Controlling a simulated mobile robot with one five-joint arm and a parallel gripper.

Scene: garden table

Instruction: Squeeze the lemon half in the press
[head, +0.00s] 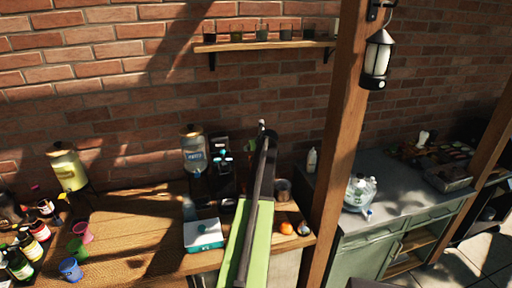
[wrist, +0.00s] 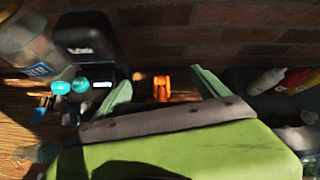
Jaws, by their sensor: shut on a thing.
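In the wrist view my gripper (wrist: 163,80) shows two pale green fingers, with a small orange piece (wrist: 162,88) between them in the picture. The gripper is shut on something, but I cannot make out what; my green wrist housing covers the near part. In the head view my arm rises up the middle and hides much of what is behind it. I cannot clearly pick out the press or the lemon half in either view.
A glass dispenser (head: 195,155) and dark appliances stand left of my arm. A teal and white box (head: 204,235) is near the wooden table's (head: 130,220) front edge. Oranges (head: 287,228) and a brown container (head: 283,190) are right of my arm. A wooden post (head: 340,150) stands further right.

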